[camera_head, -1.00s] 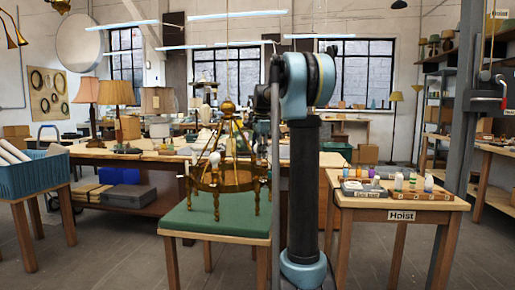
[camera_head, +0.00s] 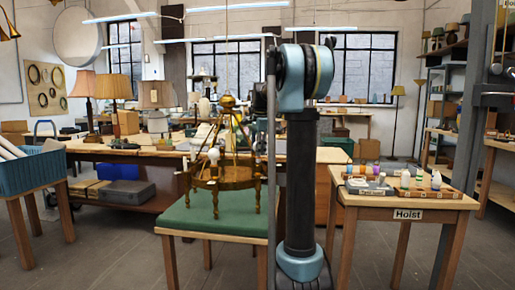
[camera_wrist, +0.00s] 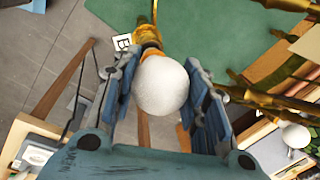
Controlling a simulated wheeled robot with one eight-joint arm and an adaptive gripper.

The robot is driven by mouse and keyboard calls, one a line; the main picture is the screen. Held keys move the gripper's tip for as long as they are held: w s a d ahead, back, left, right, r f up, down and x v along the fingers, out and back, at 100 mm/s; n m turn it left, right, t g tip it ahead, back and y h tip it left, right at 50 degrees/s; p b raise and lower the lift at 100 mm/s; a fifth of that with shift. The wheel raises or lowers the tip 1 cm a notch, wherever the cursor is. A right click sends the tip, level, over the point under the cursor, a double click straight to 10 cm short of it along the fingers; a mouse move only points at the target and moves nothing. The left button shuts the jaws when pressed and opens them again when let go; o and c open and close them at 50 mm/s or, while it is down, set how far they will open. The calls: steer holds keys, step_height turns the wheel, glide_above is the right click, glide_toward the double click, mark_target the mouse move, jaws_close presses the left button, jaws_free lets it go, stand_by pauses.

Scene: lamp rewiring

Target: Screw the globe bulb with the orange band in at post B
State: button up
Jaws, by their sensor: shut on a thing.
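The white globe bulb (camera_wrist: 160,86) is between the two fingers of my gripper (camera_wrist: 160,80), which is shut on it. A narrow orange patch shows at its neck (camera_wrist: 151,52). The neck meets or lines up with a brass socket (camera_wrist: 147,34) beside a tag marked B (camera_wrist: 122,42); I cannot tell whether the threads engage. The brass chandelier (camera_head: 225,178) stands over the green-topped table (camera_head: 185,220) in the head view. There my arm partly hides it, and my gripper's contact with the bulb cannot be made out.
Another white globe bulb (camera_wrist: 296,136) sits at the right of the wrist view, near brass chandelier arms. A blue basket (camera_head: 32,170) is at the left. Open floor lies between the tables.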

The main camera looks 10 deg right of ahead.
steer(key=shift+f, duration=0.8)
steer(key=shift+s, duration=0.15)
steer(key=shift+f, duration=0.1)
stand_by(0.5)
steer(key=shift+o, duration=0.7)
steer(key=shift+c, duration=1.3)
steer(key=m, duration=0.4)
steer(key=shift+a+h, duration=0.1)
steer(key=shift+h, duration=0.2)
steer(key=m, duration=0.4)
steer(key=shift+h, duration=0.3)
